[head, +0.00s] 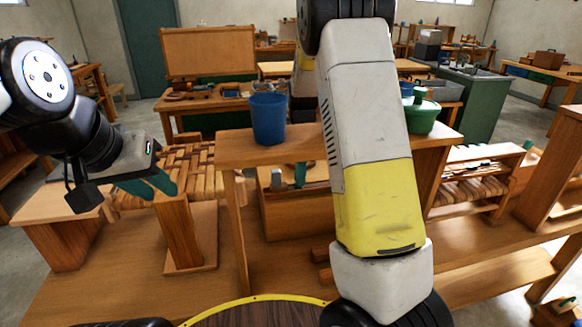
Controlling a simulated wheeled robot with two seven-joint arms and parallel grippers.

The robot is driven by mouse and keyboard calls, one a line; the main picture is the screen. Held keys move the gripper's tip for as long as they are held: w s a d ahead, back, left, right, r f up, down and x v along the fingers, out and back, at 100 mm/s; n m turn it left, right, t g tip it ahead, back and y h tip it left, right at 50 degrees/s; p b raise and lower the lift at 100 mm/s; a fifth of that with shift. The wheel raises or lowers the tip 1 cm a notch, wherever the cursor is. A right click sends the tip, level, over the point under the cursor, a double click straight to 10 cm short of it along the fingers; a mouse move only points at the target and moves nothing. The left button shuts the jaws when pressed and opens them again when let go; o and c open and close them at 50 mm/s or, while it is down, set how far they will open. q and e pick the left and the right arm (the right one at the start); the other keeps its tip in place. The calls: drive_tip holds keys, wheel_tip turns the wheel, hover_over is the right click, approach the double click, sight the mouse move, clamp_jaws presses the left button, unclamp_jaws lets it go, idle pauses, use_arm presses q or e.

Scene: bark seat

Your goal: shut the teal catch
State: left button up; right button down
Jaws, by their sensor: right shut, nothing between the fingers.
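A small teal piece (300,174) stands at the wooden box (290,222) under the raised shelf. It looks like the catch, but it is too small to tell whether it is open or shut. My left gripper (150,188) hangs at the left, its teal fingers beside a woven seat (190,160) and above a wooden post. It is well to the left of the teal piece; whether its fingers are apart is unclear. My right arm crosses the middle of the view, and its gripper is hidden behind the arm and shelf.
A wooden post (180,230) on a base stands at the left. A woven piece (470,190) lies in a rack at the right. The front left of the bench (130,285) is clear.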

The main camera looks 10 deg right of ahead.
drive_tip(key=shift+w+f, duration=0.1)
drive_tip(key=shift+w, duration=1.55)
drive_tip(key=shift+s+r, duration=0.3)
drive_tip(key=shift+r, duration=1.05)
drive_tip(key=shift+s+r, duration=0.25)
drive_tip(key=shift+r, duration=1.15)
drive_tip(key=shift+s+r, duration=0.3)
drive_tip(key=shift+r, duration=1.05)
